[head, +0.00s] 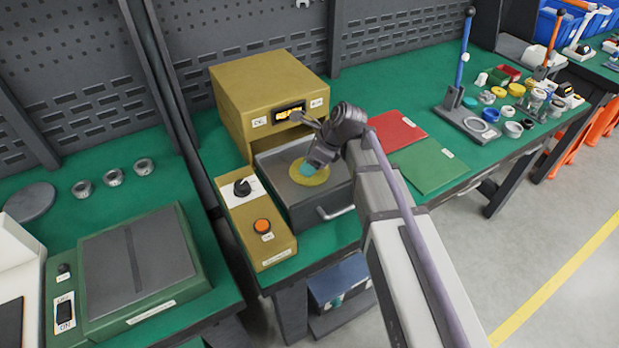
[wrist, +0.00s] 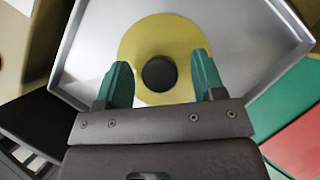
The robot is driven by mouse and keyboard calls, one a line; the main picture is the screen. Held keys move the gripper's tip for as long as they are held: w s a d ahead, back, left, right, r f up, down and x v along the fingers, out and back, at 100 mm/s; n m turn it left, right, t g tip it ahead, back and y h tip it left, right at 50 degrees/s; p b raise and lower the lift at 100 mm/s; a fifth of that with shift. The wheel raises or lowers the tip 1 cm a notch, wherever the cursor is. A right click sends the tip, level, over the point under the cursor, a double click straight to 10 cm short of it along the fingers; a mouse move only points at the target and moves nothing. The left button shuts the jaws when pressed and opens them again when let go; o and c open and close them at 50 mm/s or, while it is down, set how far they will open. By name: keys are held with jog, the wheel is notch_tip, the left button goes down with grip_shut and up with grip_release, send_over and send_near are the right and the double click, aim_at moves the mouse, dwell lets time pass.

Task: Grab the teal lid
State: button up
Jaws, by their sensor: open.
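My gripper (head: 306,170) has green fingers and is open over the grey tray of the yellow machine. In the wrist view my gripper (wrist: 160,60) shows its two fingers apart, over a yellow disc (wrist: 185,45) with a dark round centre (wrist: 159,74). Nothing is clearly held between the fingers. The disc (head: 318,179) lies on the tray, partly hidden by my wrist in the head view. Small teal lid-like pieces (head: 498,91) lie far away among the small parts at the right of the bench. I cannot tell which is the teal lid.
The tray (head: 338,196) has raised walls and a front handle. The machine's yellow housing (head: 262,90) stands behind it, with a control box (head: 258,225) at its left. Red (head: 398,132) and green (head: 430,166) mats lie to the right. An upright lever stand (head: 462,112) stands before the small parts.

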jog(key=shift+w+a+f, duration=0.1)
jog(key=shift+a+f, duration=0.15)
jog(key=shift+f, duration=0.25)
jog(key=shift+r, duration=0.15)
grip_shut()
